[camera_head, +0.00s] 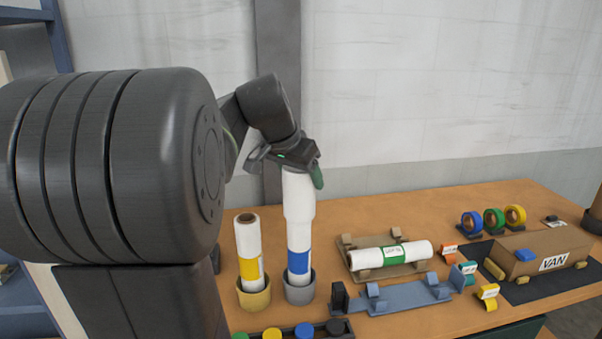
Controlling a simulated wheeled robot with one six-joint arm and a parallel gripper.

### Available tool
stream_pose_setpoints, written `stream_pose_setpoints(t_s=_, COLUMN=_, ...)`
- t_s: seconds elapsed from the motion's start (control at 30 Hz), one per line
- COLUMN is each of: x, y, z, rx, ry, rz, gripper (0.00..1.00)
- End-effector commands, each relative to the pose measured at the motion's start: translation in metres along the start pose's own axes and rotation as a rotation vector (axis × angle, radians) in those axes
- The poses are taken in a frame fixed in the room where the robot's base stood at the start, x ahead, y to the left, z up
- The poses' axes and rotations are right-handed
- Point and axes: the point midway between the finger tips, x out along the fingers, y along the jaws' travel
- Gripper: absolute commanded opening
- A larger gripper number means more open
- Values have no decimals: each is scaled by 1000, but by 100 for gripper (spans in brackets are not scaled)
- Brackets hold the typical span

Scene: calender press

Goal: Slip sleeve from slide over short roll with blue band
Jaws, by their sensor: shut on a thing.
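The roll with the blue band (299,262) stands upright in a grey cup (300,293). A white sleeve (298,196), slightly wider than the roll, is in line above it, and its lower rim meets the roll's white upper part. I cannot tell how far the roll reaches inside the sleeve. My gripper (301,166) is shut on the sleeve's top end, which the jaws partly hide. The blue-grey slide (408,297) lies on the table to the right, with nothing on it.
A roll with a yellow band (249,268) stands in a tan cup (254,297) close on the left. A green-banded roll (372,258) lies on a wooden cradle (414,268) to the right. Tape rolls (493,218) and a VAN box (538,254) stand farther right. Coloured caps (304,330) sit in front.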

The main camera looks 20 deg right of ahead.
Motion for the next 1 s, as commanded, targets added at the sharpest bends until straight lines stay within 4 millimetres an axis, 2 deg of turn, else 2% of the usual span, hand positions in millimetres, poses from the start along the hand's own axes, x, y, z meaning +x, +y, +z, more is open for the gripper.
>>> stream_pose_setpoints(t_s=0.6, x=33, y=0, z=18, rx=0, ry=1, rz=0, gripper=45)
stream_pose_setpoints(t_s=1.0, x=35, y=0, z=20, rx=0, ry=1, rz=0, gripper=45)
